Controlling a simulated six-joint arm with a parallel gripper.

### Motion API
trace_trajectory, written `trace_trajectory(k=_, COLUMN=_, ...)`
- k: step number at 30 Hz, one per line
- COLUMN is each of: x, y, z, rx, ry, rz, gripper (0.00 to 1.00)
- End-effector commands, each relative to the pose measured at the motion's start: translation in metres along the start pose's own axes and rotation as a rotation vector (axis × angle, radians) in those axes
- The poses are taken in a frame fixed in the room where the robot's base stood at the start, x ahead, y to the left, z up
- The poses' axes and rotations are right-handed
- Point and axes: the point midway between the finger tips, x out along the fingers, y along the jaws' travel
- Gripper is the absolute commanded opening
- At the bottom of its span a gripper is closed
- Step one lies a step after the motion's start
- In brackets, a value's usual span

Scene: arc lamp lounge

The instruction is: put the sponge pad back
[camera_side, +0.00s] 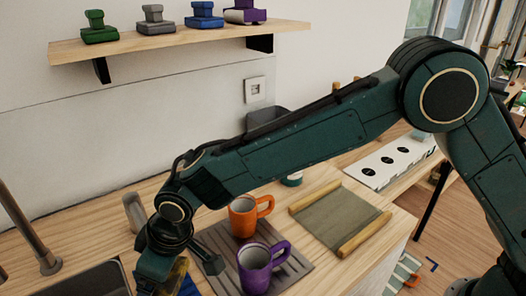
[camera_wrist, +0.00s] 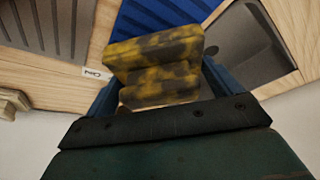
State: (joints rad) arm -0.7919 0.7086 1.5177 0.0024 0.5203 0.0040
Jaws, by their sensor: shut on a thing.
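The sponge pad (camera_wrist: 158,65) is a stepped block mottled yellow and black. In the wrist view it sits between the two blue jaws of my gripper (camera_wrist: 160,88), which is shut on it. A blue ribbed surface (camera_wrist: 165,14) shows just beyond the pad. I cannot tell whether the pad touches it. In the side view my gripper (camera_side: 162,272) is low at the bottom left, and only a yellow sliver of the pad (camera_side: 180,268) shows beside it. A bit of blue (camera_side: 188,286) shows below that. My gripper hides most of the pad there.
An orange mug (camera_side: 241,217) and a purple mug (camera_side: 254,272) stand on a grey ribbed mat (camera_side: 297,266) close to the right of my gripper. A sink (camera_side: 95,282) and tap (camera_side: 38,248) are at left. A rolled-edge mat (camera_side: 340,218) lies further right. A shelf (camera_side: 180,40) hangs above.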

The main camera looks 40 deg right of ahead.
Motion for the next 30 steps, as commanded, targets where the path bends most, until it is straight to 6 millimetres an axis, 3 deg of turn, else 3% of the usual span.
trace_trajectory(k=11, x=0.035, y=0.000, z=0.015, rx=0.000, ry=-0.002, rz=0.000, gripper=0.69)
trace_trajectory(k=26, x=0.040, y=0.000, z=0.017, rx=0.000, ry=-0.002, rz=0.000, gripper=0.69)
trace_trajectory(k=27, x=0.040, y=0.000, z=0.017, rx=0.000, ry=-0.002, rz=0.000, gripper=0.98)
trace_trajectory(k=30, x=0.040, y=0.000, z=0.017, rx=0.000, ry=-0.002, rz=0.000, gripper=1.00)
